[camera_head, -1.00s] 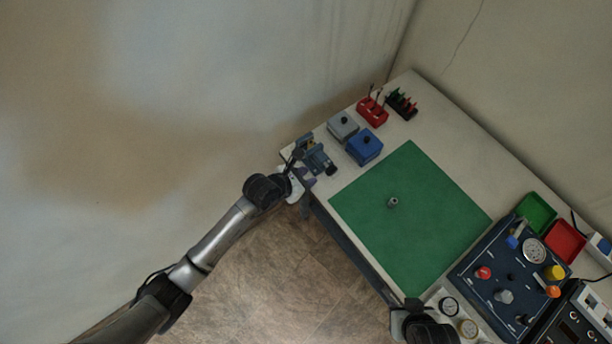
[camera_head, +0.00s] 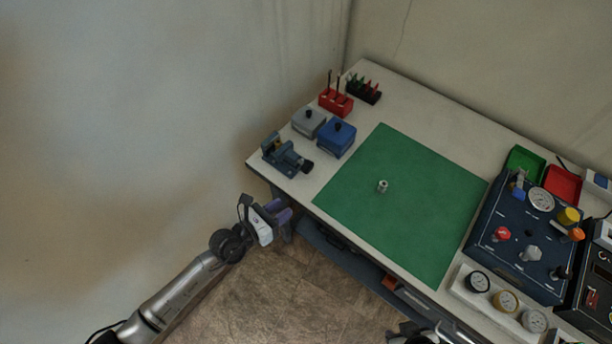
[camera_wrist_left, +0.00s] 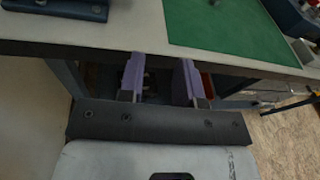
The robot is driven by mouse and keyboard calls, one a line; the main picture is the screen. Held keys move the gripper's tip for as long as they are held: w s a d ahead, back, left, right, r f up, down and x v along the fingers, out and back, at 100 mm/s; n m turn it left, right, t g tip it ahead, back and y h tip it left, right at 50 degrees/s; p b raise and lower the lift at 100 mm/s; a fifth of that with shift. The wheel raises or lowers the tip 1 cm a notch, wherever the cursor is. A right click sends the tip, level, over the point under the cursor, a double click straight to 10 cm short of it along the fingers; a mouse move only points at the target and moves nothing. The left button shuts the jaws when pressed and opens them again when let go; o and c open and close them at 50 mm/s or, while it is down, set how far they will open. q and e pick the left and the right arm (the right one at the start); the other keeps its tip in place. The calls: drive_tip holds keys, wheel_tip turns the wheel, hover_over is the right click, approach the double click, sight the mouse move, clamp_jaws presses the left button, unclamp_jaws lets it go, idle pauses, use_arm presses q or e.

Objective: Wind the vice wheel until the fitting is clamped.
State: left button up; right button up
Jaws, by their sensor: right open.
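The blue-grey vice (camera_head: 284,156) stands at the bench's near left corner, with a dark round wheel (camera_head: 307,166) on its right end. A small brass-coloured piece (camera_head: 279,146) shows at its jaws; I cannot tell whether it is clamped. Part of the vice's base (camera_wrist_left: 55,8) shows at the top left of the left wrist view. A small metal fitting (camera_head: 382,186) stands on the green mat. My left gripper (camera_head: 286,213) is off the bench's front edge, below the vice. Its purple fingers (camera_wrist_left: 161,75) are apart and empty. My right gripper (camera_head: 402,333) is partly cut off at the bottom edge.
Grey (camera_head: 309,122) and blue (camera_head: 336,138) boxes stand behind the vice, with red (camera_head: 336,103) and black (camera_head: 363,90) holders beyond. The green mat (camera_head: 410,220) is mostly bare. A dark blue panel (camera_head: 520,250) and gauges (camera_head: 505,300) fill the right side.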

sight(307, 164)
use_arm(q)
drive_tip(key=w+d+r+t, duration=0.1)
drive_tip(key=w+d, duration=0.1)
drive_tip(key=w, duration=0.2)
drive_tip(key=w+d+r+t+b, duration=0.1)
drive_tip(key=w+d, duration=0.1)
drive_tip(key=w, duration=0.1)
drive_tip(key=w+d+r+t+b, duration=0.1)
drive_tip(key=w+d, duration=0.1)
drive_tip(key=w, duration=0.2)
drive_tip(key=shift+w+d, duration=0.15)
drive_tip(key=shift+w, duration=0.15)
drive_tip(key=shift+b+x, duration=0.45)
drive_tip(key=shift+x, duration=0.5)
use_arm(e)
drive_tip(key=shift+d+x, duration=0.2)
drive_tip(key=shift+x, duration=1.2)
use_arm(q)
drive_tip(key=shift+r, duration=0.1)
drive_tip(key=shift+c, duration=0.5)
